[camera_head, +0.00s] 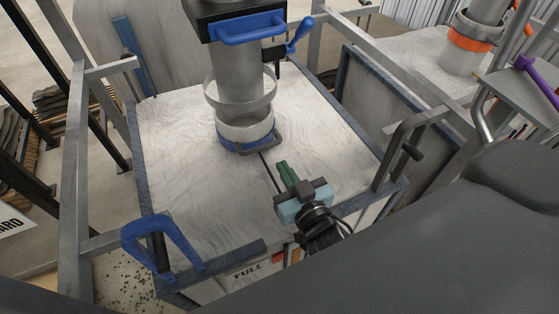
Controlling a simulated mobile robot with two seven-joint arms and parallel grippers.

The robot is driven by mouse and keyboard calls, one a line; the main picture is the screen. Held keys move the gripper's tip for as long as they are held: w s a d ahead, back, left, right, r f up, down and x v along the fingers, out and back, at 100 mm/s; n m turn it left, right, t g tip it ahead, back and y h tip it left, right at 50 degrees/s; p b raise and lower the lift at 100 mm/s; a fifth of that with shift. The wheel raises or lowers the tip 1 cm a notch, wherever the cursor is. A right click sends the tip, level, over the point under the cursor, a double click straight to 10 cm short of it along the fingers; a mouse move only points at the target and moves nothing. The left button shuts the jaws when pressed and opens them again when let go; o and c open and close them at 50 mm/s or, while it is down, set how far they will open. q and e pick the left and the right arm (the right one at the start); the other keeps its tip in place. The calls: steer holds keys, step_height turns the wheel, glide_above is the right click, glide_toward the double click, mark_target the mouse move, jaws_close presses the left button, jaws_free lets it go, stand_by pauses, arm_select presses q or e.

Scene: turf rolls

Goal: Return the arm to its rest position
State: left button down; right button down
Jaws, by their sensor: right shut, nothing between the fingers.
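My right gripper (285,171) shows in the head view, with green fingers and a light blue and black body. It is shut and empty. It hangs over the front right part of a white, wood-grained surface (185,170) with a blue-grey rim. Its arm comes up from the bottom right. The fingertips point away from me, towards the base of a grey metal cylinder (238,85), and look apart from it. My left gripper is not in view.
The cylinder has a blue handle (248,29) and stands on a blue base. A blue loop handle (160,245) is at the front left corner. Grey metal posts (75,150) stand on the left. A dark bent rail (398,150) is close on the right. The surface's left part is clear.

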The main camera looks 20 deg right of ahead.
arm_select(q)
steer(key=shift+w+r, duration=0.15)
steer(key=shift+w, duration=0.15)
arm_select(e)
steer(key=shift+s, duration=0.1)
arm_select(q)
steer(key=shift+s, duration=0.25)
